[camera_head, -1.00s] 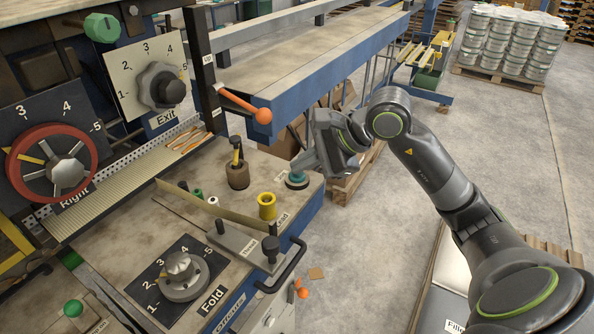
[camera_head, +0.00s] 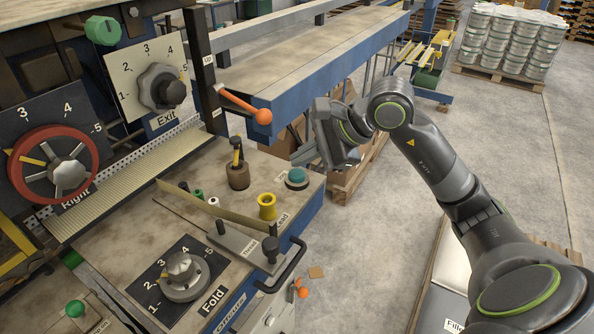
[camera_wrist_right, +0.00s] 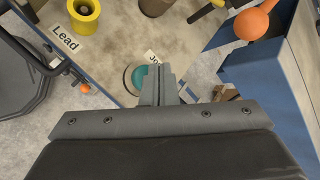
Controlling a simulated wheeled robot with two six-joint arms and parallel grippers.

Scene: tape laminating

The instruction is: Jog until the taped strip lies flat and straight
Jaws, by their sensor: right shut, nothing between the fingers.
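The teal jog button (camera_head: 296,177) sits in a round base on the machine's corner, and it also shows in the wrist view (camera_wrist_right: 142,77), partly behind my fingers. My right gripper (camera_head: 303,158) is shut and empty, just above and beside the button, apart from it in the head view. Its closed fingers (camera_wrist_right: 158,86) overlap the button's right side in the wrist view. A pale ribbed band (camera_head: 130,183) runs across the machine at the left and looks flat, with no orange marks showing. A separate taped strip cannot be made out. My left gripper is not in view.
A yellow spool (camera_head: 267,206), a brown holder (camera_head: 238,174) and the Fold knob (camera_head: 180,268) stand on the deck. An orange-tipped lever (camera_head: 262,116) juts out behind the button. The Exit knob (camera_head: 160,87) and red Right wheel (camera_head: 52,164) are at left.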

